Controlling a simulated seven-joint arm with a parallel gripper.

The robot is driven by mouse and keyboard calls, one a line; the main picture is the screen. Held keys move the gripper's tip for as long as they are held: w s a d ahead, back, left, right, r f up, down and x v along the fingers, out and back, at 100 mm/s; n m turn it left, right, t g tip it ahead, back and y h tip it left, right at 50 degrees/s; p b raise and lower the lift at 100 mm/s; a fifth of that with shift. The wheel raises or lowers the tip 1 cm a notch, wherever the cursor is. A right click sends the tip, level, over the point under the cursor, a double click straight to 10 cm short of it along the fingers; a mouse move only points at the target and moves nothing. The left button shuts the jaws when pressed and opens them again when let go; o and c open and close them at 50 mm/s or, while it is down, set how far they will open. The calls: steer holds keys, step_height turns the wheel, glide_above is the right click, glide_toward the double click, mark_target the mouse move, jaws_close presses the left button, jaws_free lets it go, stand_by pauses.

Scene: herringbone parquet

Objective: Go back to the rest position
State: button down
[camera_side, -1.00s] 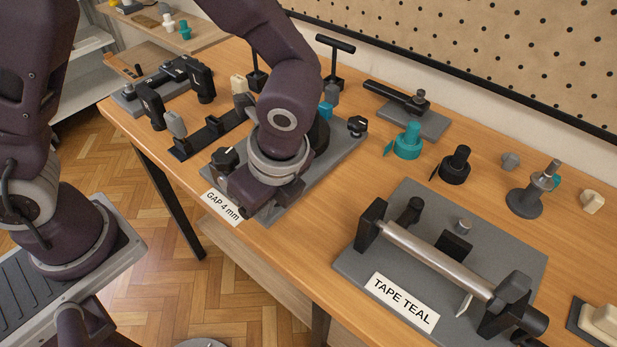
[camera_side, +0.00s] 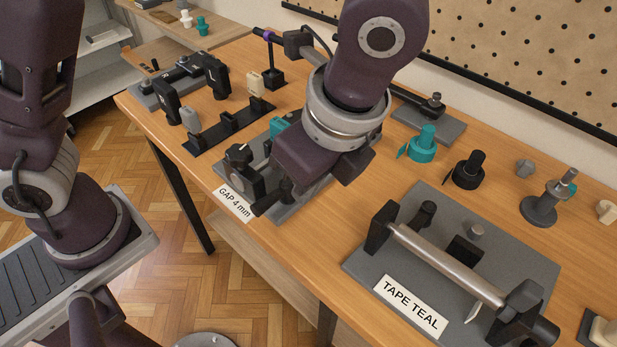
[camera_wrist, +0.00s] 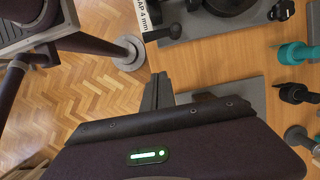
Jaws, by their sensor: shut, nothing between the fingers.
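My gripper (camera_wrist: 157,92) shows in the wrist view as dark fingers close together and empty, above the bench's front edge. In the side view its dark purple body hangs over the right part of the grey fixture labelled GAP 4 mm (camera_side: 235,201), and its fingertips cannot be made out. The gap between gripper and fixture is hard to judge. No rest position is marked in either view.
The TAPE TEAL fixture (camera_side: 411,306), with its metal roller (camera_side: 445,263), stands right of the gripper. A teal holder (camera_side: 423,146) and a black holder (camera_side: 467,170) stand behind it. A black rack (camera_side: 215,136) lies left. A pegboard (camera_side: 500,50) closes the back.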

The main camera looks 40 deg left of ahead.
steer(key=a+r+n+t+h, duration=0.1)
steer(key=a+r+n, duration=0.4)
steer(key=a+r, duration=0.15)
steer(key=s+a+r+n+t+h, duration=0.1)
steer(key=s+a+n+t, duration=0.3)
steer(key=s+a+n, duration=0.5)
steer(key=a+n+h, duration=0.1)
steer(key=a+n, duration=0.2)
steer(key=n, duration=0.1)
steer(key=shift+r+t, duration=0.15)
steer(key=shift+t, duration=0.15)
